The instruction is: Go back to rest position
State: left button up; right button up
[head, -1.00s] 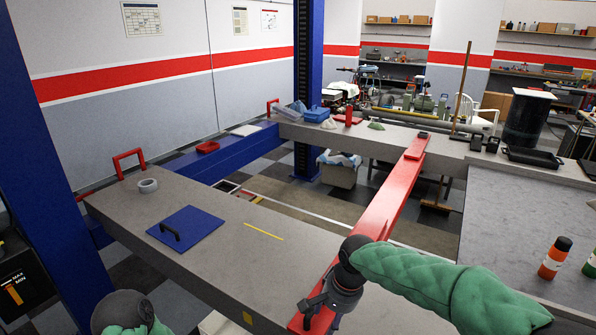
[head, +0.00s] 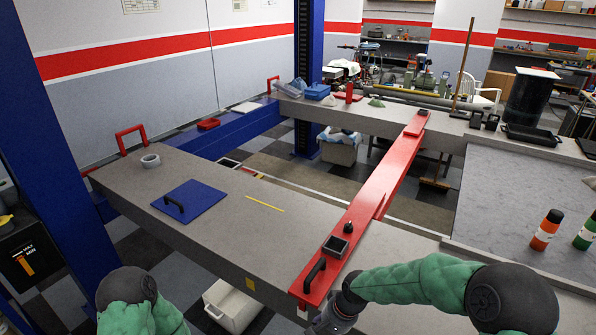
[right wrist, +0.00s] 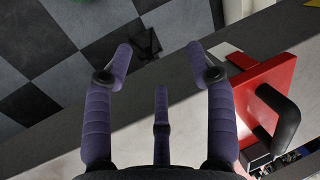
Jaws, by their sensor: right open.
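My right gripper (right wrist: 162,65) is open in the right wrist view, with nothing between its fingers. In the head view the right arm in its green sleeve comes in from the bottom right, and the right gripper (head: 328,322) is at the bottom edge, beside the near end of the red beam (head: 360,225). The beam's black handle (head: 314,275) is just above and left of it; in the right wrist view the handle (right wrist: 275,115) is right of the fingers, apart from them. My left arm shows as a green sleeve at the bottom left; its gripper is out of view.
Orange and green bottles (head: 546,230) (head: 587,231) stand at the right. A white bin (head: 225,305) is on the floor below.

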jog(key=s+d+f+n+b, duration=0.1)
jog(key=s+d+f+n, duration=0.1)
jog(key=s+f, duration=1.6)
notch_tip(320, 180, down, 3)
jog(key=shift+s+f+y, duration=0.1)
jog(key=shift+s+y, duration=0.25)
jog(key=shift+y, duration=0.05)
jog(key=shift+o, duration=0.4)
jog(key=shift+w, duration=0.15)
dwell(0.6)
